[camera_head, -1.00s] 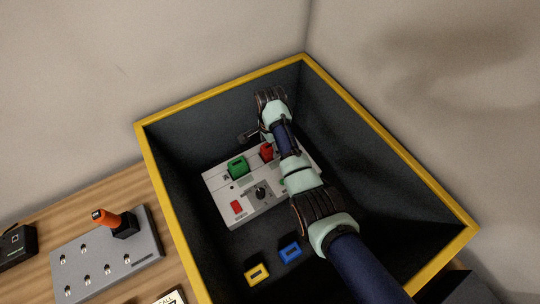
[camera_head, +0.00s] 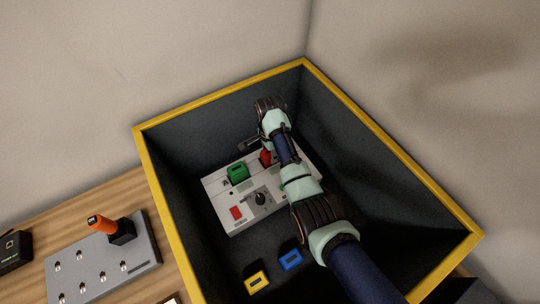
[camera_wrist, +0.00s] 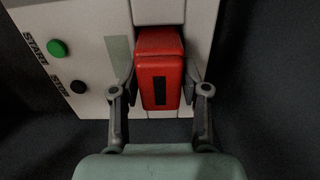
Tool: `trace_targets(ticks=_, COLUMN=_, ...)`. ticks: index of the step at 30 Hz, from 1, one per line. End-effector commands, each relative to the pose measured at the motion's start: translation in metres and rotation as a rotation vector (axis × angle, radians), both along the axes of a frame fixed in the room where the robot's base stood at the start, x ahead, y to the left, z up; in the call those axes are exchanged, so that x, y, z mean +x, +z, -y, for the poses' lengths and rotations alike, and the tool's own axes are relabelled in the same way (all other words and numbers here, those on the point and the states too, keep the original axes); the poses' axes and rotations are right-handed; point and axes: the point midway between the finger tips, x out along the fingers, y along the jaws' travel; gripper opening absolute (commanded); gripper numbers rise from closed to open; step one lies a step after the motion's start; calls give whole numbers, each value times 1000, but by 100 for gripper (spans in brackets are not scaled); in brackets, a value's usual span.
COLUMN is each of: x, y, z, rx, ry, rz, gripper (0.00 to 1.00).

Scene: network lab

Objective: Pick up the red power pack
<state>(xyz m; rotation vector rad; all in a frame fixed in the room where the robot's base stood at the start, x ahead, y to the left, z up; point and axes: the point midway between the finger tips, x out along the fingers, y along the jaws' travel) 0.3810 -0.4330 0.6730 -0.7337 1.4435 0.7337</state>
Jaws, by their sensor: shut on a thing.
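The red power pack (camera_wrist: 158,72) is a red block with a dark slot on its face, seated at the pale control panel (camera_wrist: 90,25) in the wrist view. My gripper (camera_wrist: 159,88) has one finger against each side of the pack and is shut on it. In the head view the red power pack (camera_head: 266,158) shows only in part beside my arm, on the panel (camera_head: 225,205).
A green block (camera_head: 237,172) stands on the panel, left of the red pack. A yellow block (camera_head: 257,281) and a blue block (camera_head: 290,259) lie on the bin floor. Dark walls with a yellow rim (camera_head: 390,146) enclose the panel. A grey switch box (camera_head: 100,262) sits outside, left.

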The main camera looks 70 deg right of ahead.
Motion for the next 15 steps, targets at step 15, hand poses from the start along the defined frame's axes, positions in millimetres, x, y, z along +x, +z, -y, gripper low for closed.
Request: trace_targets(ticks=15, x=1, y=133, z=1, rx=-4, ry=0, rz=3, gripper=0)
